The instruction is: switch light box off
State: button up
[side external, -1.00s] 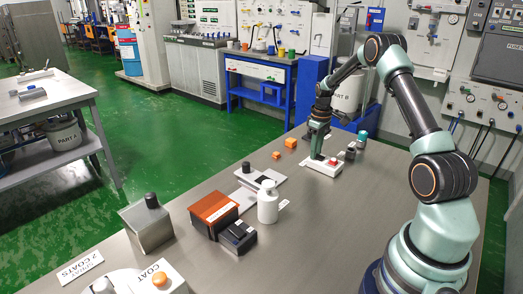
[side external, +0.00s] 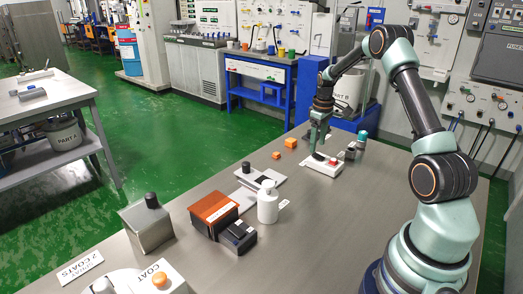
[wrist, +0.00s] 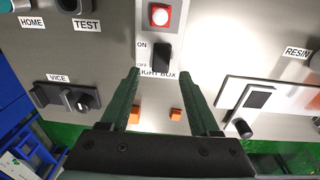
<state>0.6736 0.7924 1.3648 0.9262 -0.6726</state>
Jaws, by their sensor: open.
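In the side view the panel (side external: 326,168) is a small white box with a red spot on the bench. My gripper (wrist: 159,73) is open, its two fingertips either side of and just below the lever in the wrist view, holding nothing. In the side view my gripper (side external: 314,150) is over the panel's left end; contact cannot be told.
A VICE switch (wrist: 80,98) and a TEST knob (wrist: 76,5) lie left in the wrist view, and a RESIN-side plate (wrist: 262,97) right. Two orange cubes (side external: 291,143) lie near. A white bottle (side external: 267,206) and an orange-topped box (side external: 212,208) stand nearer the bench front.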

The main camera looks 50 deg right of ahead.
aim_at(317, 156)
notch_tip(317, 156, up, 9)
jog(key=shift+s+a, duration=0.15)
jog(key=shift+s, duration=0.1)
jog(key=s+a+r+t, duration=0.1)
jog(key=a+r, duration=0.4)
jog(key=a, duration=0.4)
jog(key=a+r+t, duration=0.1)
jog(key=a+r, duration=0.4)
jog(key=a, duration=0.3)
jog(key=s+a+t, duration=0.3)
jog(key=s+a, duration=0.7)
jog(key=a, duration=0.5)
jog(key=shift+s+f, duration=0.25)
jog(key=shift+f, duration=0.15)
